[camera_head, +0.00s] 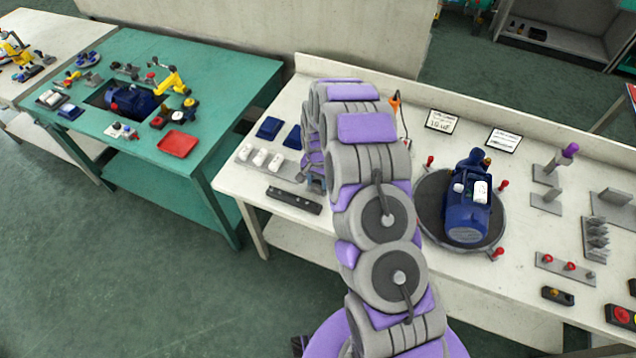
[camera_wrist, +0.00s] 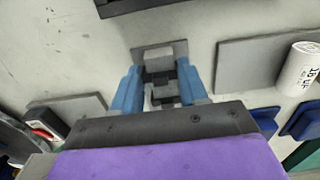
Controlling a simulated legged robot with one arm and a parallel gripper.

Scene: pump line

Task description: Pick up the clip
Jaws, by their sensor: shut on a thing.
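My gripper (camera_wrist: 162,82) shows in the wrist view with its two blue fingers on either side of a grey blocky clip (camera_wrist: 160,68). The fingers are shut on the clip. A flat grey plate end lies just beyond the fingertips; I cannot tell whether it belongs to the clip or lies under it. In the head view my gripper (camera_head: 316,183) is low over the left part of the white bench, mostly hidden behind my arm. The clip is not clear there.
A grey plate with white cylinders (camera_head: 260,157), a dark bar (camera_head: 293,200) and blue trays (camera_head: 269,128) lie close to my gripper. A blue pump (camera_head: 468,205) sits on a round turntable (camera_head: 430,205) right of my arm. A green table (camera_head: 235,80) stands left, across a gap.

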